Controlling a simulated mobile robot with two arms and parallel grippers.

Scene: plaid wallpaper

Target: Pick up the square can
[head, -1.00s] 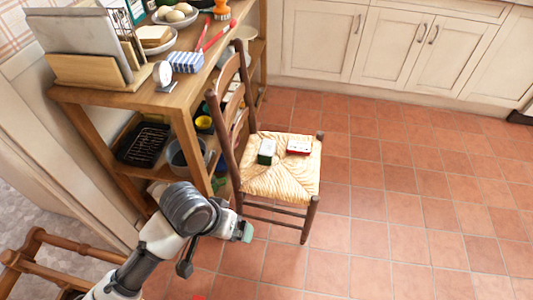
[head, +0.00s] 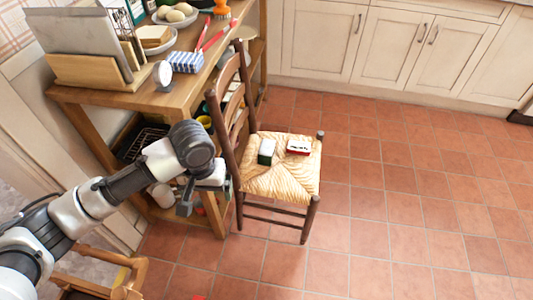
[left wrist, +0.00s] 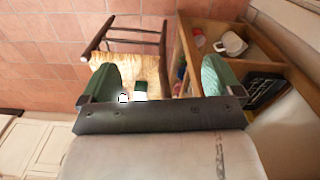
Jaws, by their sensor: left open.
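A small green box-like can with a pale top (head: 266,152) stands on the woven seat of the wooden chair (head: 277,180). A flatter red and white tin (head: 299,147) lies to its right on the seat; I cannot tell for certain which is the square can. In the left wrist view the green can (left wrist: 140,91) shows between my fingers, partly cut off by the gripper body. My left gripper (head: 208,194) is left of the chair seat, apart from both items. Its green-padded fingers (left wrist: 158,77) are spread and empty. My right gripper is out of view.
A wooden shelf unit (head: 182,100) stands left of the chair, with a dish rack, bowls and a blue-and-white box on top. The chair's backrest (head: 228,115) rises between shelf and seat. Tiled floor (head: 410,210) is clear to the right.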

